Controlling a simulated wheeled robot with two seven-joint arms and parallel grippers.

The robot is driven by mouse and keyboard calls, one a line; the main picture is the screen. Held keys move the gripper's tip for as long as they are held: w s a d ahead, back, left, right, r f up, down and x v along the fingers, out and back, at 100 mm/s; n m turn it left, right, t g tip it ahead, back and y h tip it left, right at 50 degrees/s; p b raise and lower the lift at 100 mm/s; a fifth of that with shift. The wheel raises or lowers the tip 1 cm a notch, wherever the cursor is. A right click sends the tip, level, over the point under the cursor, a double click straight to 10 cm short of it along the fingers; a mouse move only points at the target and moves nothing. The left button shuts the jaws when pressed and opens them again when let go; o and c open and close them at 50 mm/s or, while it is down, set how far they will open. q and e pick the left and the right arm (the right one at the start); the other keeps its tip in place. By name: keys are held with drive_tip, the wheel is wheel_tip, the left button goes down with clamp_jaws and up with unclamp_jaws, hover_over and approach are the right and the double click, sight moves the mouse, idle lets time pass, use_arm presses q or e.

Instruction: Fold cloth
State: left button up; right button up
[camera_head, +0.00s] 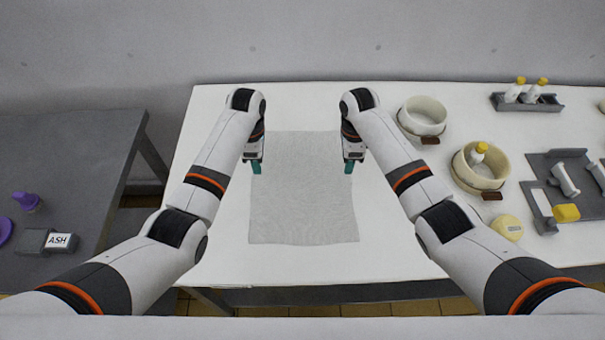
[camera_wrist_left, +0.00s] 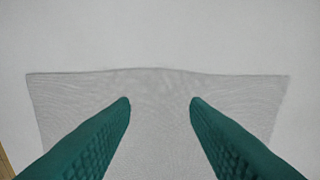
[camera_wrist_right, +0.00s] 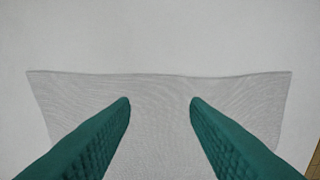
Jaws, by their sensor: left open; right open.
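A light grey cloth (camera_head: 302,205) lies flat on the white table, longer from back to front than it is wide. My left gripper (camera_head: 256,168) is at the cloth's left edge, toward the back. My right gripper (camera_head: 348,167) is at the right edge, across from it. In the left wrist view, the open green fingers (camera_wrist_left: 160,100) have the cloth (camera_wrist_left: 160,120) beneath and between them. The right wrist view shows the open fingers (camera_wrist_right: 160,100) over the cloth (camera_wrist_right: 160,120) too. Nothing is between either pair of fingers but the view of the cloth. Their exact height above it is unclear.
To the right on the white table (camera_head: 420,240) stand two cream pots (camera_head: 423,112) (camera_head: 463,178), a bottle rack (camera_head: 527,103), a grey tray (camera_head: 535,170) and a round yellowish item (camera_head: 507,227). A separate grey table (camera_head: 85,150) with purple items is at the left.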

sight(261, 180)
use_arm(q)
drive_tip(key=shift+s+f, duration=0.25)
drive_tip(key=shift+f, duration=0.4)
drive_tip(key=shift+s+f, duration=0.2)
drive_tip(key=shift+f, duration=0.4)
use_arm(e)
drive_tip(key=shift+s+d+f, duration=0.1)
drive_tip(key=shift+s+f, duration=0.15)
drive_tip(key=shift+f, duration=0.4)
drive_tip(key=shift+s+f, duration=0.2)
drive_tip(key=shift+f, duration=0.4)
use_arm(q)
drive_tip(key=f, duration=0.1)
drive_tip(key=w+f, duration=0.1)
drive_tip(key=f, duration=0.1)
drive_tip(key=shift+f, duration=0.25)
use_arm(e)
drive_tip(key=f, duration=0.3)
drive_tip(key=shift+w+f, duration=0.25)
drive_tip(key=shift+w, duration=0.15)
use_arm(q)
drive_tip(key=shift+s+f, duration=0.1)
drive_tip(key=shift+f, duration=0.1)
use_arm(e)
drive_tip(key=shift+f, duration=0.2)
use_arm(q)
drive_tip(key=shift+s, duration=0.15)
use_arm(e)
drive_tip(key=shift+s, duration=0.15)
